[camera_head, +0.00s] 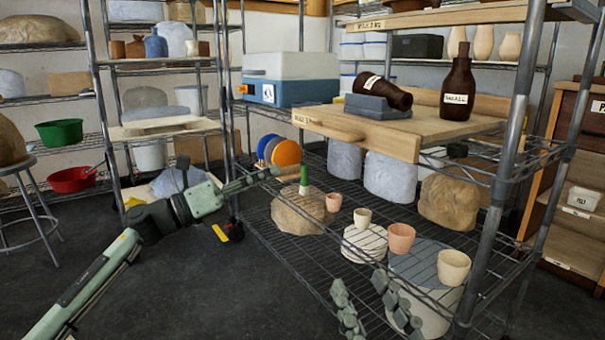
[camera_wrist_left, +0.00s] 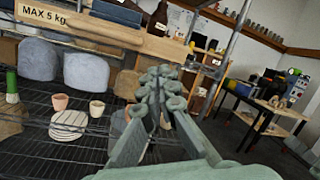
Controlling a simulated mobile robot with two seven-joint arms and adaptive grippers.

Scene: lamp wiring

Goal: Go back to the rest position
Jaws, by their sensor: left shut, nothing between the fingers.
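My left arm comes in from the lower left in the head view. Its gripper (camera_head: 272,172) is shut and empty, pointing right in front of the wire shelf, left of the green-topped object (camera_head: 304,180). In the left wrist view the fingers of the left gripper (camera_wrist_left: 163,75) are together, with nothing between them. My right gripper (camera_head: 359,281) shows only its two fingers at the bottom of the head view. They are spread apart, with nothing seen between them. The rest of the right arm is out of the picture.
The wire shelf (camera_head: 262,225) holds clay lumps, small pots and plates. Above it a wooden board (camera_head: 440,127) carries brown bottles (camera_head: 458,92) and a grey block. A blue and white box (camera_head: 290,80) stands behind. A stool (camera_head: 35,200) is at far left. The dark floor (camera_head: 190,290) is open at lower left.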

